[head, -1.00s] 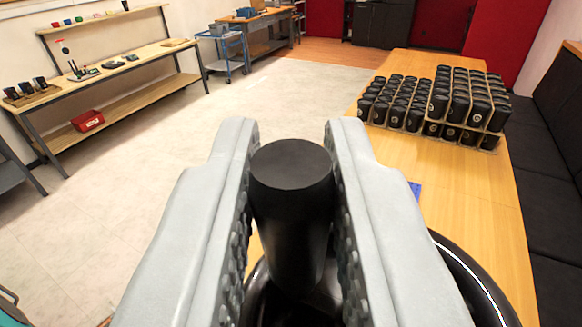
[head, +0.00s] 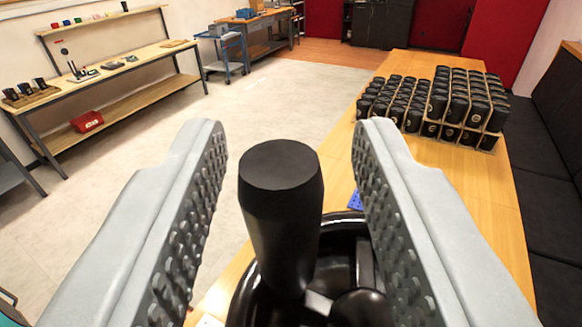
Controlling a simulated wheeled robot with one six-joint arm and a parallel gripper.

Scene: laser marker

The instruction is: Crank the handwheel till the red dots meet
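The black crank handle (head: 281,205) stands upright between the fingers of my gripper (head: 288,145). My gripper is open, with a gap on both sides of the handle; the studded pads do not touch it. The black handwheel (head: 345,222) lies below, partly hidden by the handle and the right finger. Its rim and a spoke show between the handle and the right finger. No red dots are visible in this view.
A wooden table (head: 483,225) runs along the right with several black cups (head: 467,105) in trays at its far part. A blue item (head: 354,200) lies behind the wheel. A workbench (head: 120,70) stands at the left. Open floor (head: 270,100) lies between.

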